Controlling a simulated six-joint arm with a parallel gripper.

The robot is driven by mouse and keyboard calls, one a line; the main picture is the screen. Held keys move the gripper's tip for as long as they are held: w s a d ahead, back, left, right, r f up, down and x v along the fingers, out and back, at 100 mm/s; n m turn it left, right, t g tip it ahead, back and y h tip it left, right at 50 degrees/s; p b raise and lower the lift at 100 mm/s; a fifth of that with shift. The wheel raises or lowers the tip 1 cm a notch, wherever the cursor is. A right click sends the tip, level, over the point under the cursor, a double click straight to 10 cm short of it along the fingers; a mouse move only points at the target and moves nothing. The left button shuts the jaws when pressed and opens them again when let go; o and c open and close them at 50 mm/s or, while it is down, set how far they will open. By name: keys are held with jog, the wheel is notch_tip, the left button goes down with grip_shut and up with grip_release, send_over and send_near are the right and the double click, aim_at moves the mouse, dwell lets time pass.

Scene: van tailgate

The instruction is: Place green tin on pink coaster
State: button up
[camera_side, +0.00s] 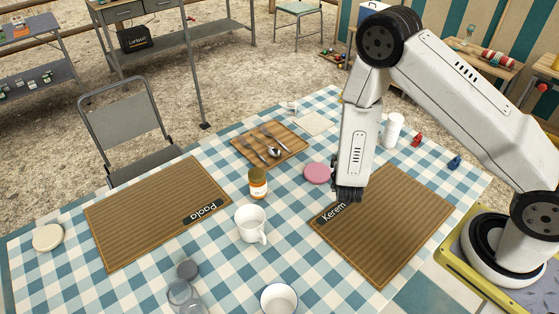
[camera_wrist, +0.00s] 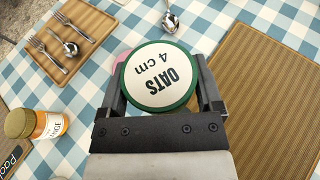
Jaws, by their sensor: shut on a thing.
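The green tin (camera_wrist: 158,75) shows in the wrist view as a round white lid with a green rim, marked "OATS 4 cm". My gripper (camera_wrist: 160,92) is shut on it, one finger on each side. In the side view my gripper (camera_side: 348,191) points down at the edge of the Kerem mat, just right of the pink coaster; I cannot make out the tin there. The pink coaster (camera_side: 317,173) lies flat and bare on the checked cloth. In the wrist view only a sliver of the coaster (camera_wrist: 121,59) shows beside the tin, which hides the rest.
An orange-labelled jar (camera_side: 258,183) and a white mug (camera_side: 251,224) stand left of the coaster. A wooden tray (camera_side: 243,153) with cutlery lies behind. The Kerem mat (camera_side: 390,235) is empty at right. A white cup (camera_side: 393,130) stands behind my gripper.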

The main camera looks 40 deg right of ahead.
jog(key=w+d+f, duration=0.1)
jog(key=w+f, duration=0.2)
jog(key=w, duration=0.4)
send_over(317, 171)
jog(key=s, duration=0.2)
jog(key=f, duration=0.4)
jog(key=shift+w+a+f, duration=0.1)
jog(key=shift+w+f, duration=0.05)
jog(key=shift+w, duration=0.1)
jog(key=shift+w+f, duration=0.4)
jog(key=shift+f, duration=0.05)
jog(key=shift+f, duration=0.1)
jog(key=shift+w+f, duration=0.15)
jog(key=shift+w, duration=0.05)
jog(key=shift+f, duration=1.6)
jog(key=shift+f, duration=0.1)
jog(key=o, duration=1.1)
jog(key=shift+c, duration=0.2)
